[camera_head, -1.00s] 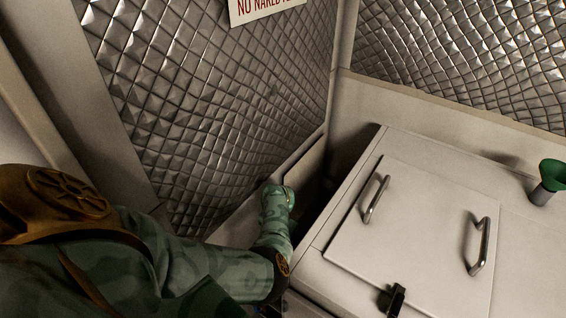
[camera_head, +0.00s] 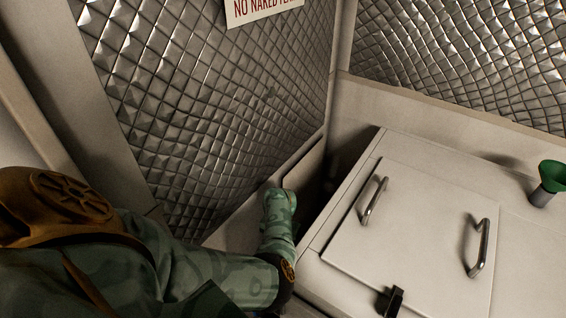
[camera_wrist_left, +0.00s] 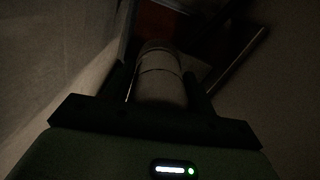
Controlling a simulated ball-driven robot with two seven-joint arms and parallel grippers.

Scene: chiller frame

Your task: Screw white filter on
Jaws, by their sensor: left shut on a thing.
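The white filter (camera_wrist_left: 162,85) shows in the dark left wrist view as a pale cylinder with a ring line near its far end. My left gripper (camera_wrist_left: 160,92) is shut on it, with one dark finger on each side. In the head view my left arm reaches down into the gap between the quilted wall and the white cabinet; the gripper and filter are hidden there. What lies beyond the filter's far end is too dark to make out. My right gripper is in neither view.
The white cabinet (camera_head: 340,238) with a lid (camera_head: 420,215), two metal handles and a black latch (camera_head: 390,300) stands right of my arm. A green funnel (camera_head: 551,175) is at its right. The quilted metal wall (camera_head: 215,110) rises on the left. The gap is narrow.

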